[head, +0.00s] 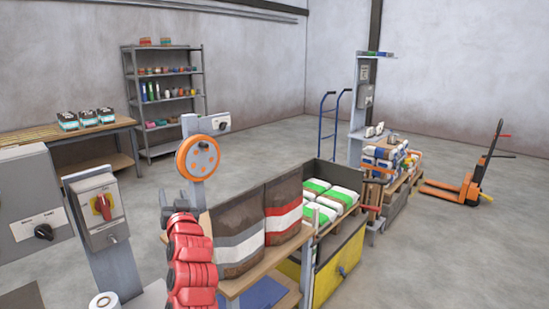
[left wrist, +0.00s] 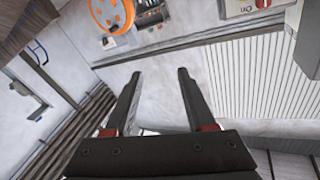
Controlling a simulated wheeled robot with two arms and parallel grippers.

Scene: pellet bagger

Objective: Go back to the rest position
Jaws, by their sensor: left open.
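My left arm, red, rises from the bottom of the head view. Its dark left gripper (head: 181,200) is raised in front of a grey post with an orange wheel (head: 198,157). In the left wrist view the two dark fingers (left wrist: 158,76) are spread apart with nothing between them. The orange wheel also shows in the left wrist view (left wrist: 111,12), beyond the fingers. My right gripper is in neither view.
Brown sacks with grey and red bands (head: 284,208) stand on a wooden bench just right of my left arm. A grey switch box with a red knob (head: 98,208) stands to its left. A yellow-sided bin (head: 340,267) is at the right. Open floor lies behind.

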